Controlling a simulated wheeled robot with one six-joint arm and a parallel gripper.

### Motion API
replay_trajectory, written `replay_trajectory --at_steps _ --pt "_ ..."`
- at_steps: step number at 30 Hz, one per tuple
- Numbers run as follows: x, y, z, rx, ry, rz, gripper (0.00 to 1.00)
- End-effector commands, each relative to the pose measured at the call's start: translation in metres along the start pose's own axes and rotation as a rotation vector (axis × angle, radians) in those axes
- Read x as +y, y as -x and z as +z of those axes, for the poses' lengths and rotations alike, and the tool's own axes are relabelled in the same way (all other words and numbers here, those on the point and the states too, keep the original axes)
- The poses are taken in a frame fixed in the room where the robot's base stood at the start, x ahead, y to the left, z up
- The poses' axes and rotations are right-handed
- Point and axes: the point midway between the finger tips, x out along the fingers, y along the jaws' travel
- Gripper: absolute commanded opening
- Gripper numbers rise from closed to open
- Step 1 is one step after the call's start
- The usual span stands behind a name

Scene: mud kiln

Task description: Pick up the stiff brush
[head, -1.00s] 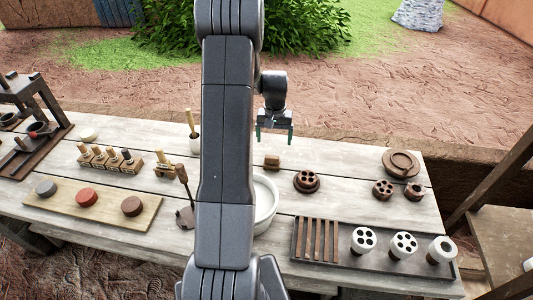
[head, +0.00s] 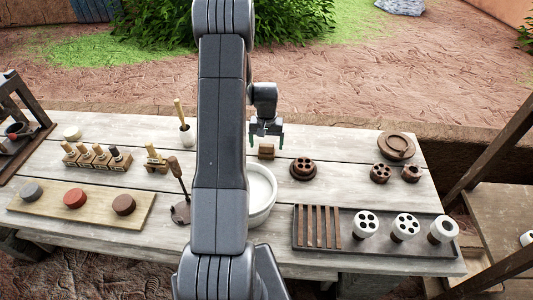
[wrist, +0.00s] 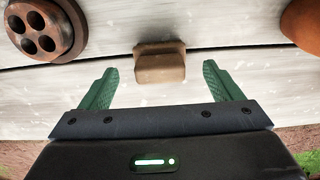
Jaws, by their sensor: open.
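A small tan-brown block (head: 266,151), which looks like the stiff brush, lies on the grey plank table just left of a dark round piece with holes. No bristles can be made out. In the wrist view the block (wrist: 160,63) shows between and just beyond the fingertips, near a plank seam. My gripper (head: 266,143) is open and empty, with green fingers on either side of the block's line. In the wrist view the gripper (wrist: 168,76) does not appear to touch the block.
The dark holed piece (head: 303,169) stands right of the block. A white basin (head: 262,210) is in front, partly hidden by my arm. An orange-brown rounded thing (wrist: 303,24) is at the wrist view's right edge. A tray (head: 375,262) holds white holed pieces.

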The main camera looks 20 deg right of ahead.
Motion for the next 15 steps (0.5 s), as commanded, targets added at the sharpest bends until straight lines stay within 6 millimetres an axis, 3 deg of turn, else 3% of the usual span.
replay_trajectory --at_steps 7,15 --pt "0.0 -0.04 0.005 -0.002 0.0 0.0 0.85" --pt "0.0 -0.041 0.005 -0.001 0.0 0.0 0.83"
